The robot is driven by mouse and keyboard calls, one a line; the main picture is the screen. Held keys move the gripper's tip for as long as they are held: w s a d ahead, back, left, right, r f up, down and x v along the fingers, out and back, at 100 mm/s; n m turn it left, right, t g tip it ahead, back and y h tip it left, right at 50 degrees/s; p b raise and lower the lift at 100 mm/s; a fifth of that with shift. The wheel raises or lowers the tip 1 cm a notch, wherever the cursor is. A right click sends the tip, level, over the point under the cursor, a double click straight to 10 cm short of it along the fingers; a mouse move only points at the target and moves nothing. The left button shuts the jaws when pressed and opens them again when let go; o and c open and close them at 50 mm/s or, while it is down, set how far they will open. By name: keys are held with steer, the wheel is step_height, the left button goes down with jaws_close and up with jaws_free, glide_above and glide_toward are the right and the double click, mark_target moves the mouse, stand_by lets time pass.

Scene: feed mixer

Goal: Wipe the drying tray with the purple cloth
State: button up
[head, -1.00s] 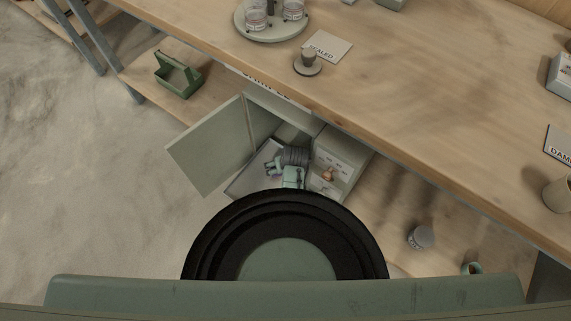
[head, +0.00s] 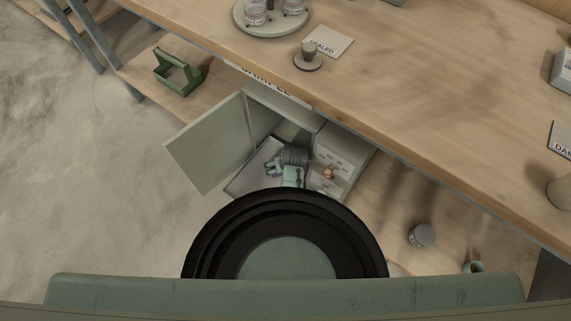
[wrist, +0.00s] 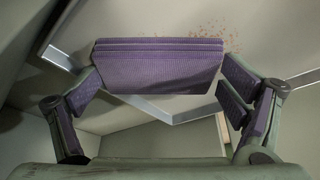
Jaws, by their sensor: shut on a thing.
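The purple cloth (wrist: 160,68) is a folded, ribbed pad spanning between the fingers of my gripper (wrist: 160,75) in the wrist view. My gripper is shut on it. Behind the cloth is a pale surface with reddish specks (wrist: 208,28) and a shiny metal edge (wrist: 180,111), which looks like the drying tray. I cannot tell whether the cloth touches it. In the head view my gripper (head: 273,168) is low inside the open cabinet, and the cloth cannot be made out clearly.
The cabinet door (head: 212,143) stands open to the left. The bench (head: 430,90) overhangs behind. A green caddy (head: 178,72) sits on the lower shelf, and a grey-lidded jar (head: 422,236) stands at right.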

steer(key=shift+w+a+r, duration=0.1)
steer(key=shift+w+a, duration=0.45)
steer(key=shift+a, duration=0.25)
steer(key=shift+w+a, duration=0.55)
steer(key=shift+a, duration=0.2)
steer(key=shift+s+d+f+p, duration=0.15)
steer(key=shift+s+d+p, duration=0.45)
steer(key=shift+d, duration=0.2)
steer(key=shift+s+d+f+p, duration=0.1)
steer(key=shift+s+d+p, duration=0.45)
steer(key=shift+d, duration=0.25)
steer(key=shift+s+a+r+p, duration=0.1)
steer(key=shift+s+a+p, duration=0.5)
steer(key=shift+s, duration=0.3)
steer(key=shift+w+a, duration=0.65)
steer(key=shift+a, duration=0.15)
steer(key=shift+w+a, duration=0.6)
steer(key=shift+a, duration=0.2)
